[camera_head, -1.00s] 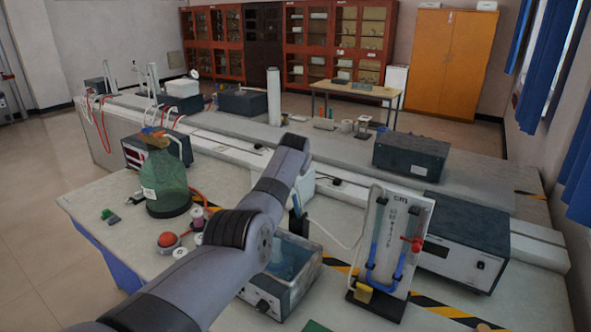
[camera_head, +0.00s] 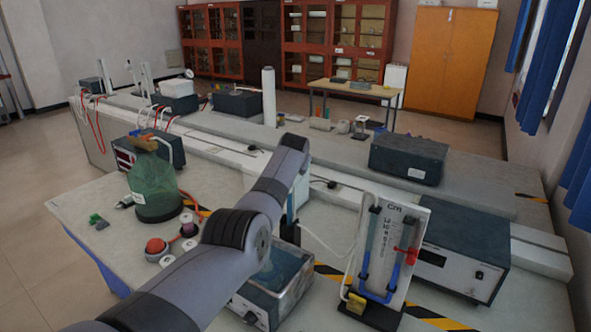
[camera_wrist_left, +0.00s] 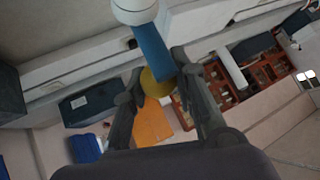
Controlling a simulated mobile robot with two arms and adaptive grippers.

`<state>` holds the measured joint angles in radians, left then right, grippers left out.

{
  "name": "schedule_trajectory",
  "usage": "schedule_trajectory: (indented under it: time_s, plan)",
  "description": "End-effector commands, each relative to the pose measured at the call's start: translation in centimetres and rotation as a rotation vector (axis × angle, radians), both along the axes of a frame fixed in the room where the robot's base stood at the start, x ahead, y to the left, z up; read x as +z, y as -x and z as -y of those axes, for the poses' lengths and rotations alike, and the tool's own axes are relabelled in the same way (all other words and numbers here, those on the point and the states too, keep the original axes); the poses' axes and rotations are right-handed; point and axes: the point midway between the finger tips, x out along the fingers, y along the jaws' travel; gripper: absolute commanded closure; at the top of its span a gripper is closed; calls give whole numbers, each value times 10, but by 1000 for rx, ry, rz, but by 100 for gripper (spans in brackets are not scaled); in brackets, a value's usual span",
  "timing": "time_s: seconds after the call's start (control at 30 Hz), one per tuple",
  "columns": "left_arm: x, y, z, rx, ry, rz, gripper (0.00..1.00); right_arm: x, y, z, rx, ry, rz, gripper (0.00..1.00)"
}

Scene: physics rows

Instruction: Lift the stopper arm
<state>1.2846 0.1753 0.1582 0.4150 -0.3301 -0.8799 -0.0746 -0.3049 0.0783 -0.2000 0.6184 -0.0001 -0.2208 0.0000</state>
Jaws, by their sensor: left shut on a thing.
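In the left wrist view my left gripper (camera_wrist_left: 162,85) has its two dark fingers on either side of a blue bar (camera_wrist_left: 151,48). The bar has a white round end (camera_wrist_left: 134,10) at the top, and a yellow round piece (camera_wrist_left: 155,84) shows between the fingers. I take the bar to be the stopper arm, but cannot be sure. The gripper is shut on it. In the head view my left arm reaches across the bench, and its own links hide the gripper and the held part. My right gripper is in neither view.
A green bottle (camera_head: 155,190) and a red ball-topped piece (camera_head: 156,246) stand left of my arm. A water bath (camera_head: 270,282) is beneath it. A blue-tubed gauge board (camera_head: 389,250) and a meter box (camera_head: 462,255) stand right. Bare bench lies at the front left.

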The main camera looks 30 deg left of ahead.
Motion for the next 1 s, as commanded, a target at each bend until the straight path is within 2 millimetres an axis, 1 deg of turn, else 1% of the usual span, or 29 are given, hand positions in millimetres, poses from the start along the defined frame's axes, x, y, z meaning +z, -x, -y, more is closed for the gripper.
schedule_trajectory:
  time_s: [0.03, 0.07, 0.33, 0.77, 1.0]
  plan:
    - [-6, 1, 3, -3, 6, -10, 100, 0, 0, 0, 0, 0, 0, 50]
    - [-6, 1, 3, -3, 6, -10, 74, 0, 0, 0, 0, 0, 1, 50]
    - [-4, 1, 2, -2, 4, -7, 56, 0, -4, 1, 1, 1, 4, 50]
    - [0, 2, 2, 0, 1, -3, 55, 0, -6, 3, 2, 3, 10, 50]
    - [10, 11, 6, 1, -2, -2, 55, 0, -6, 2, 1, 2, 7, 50]
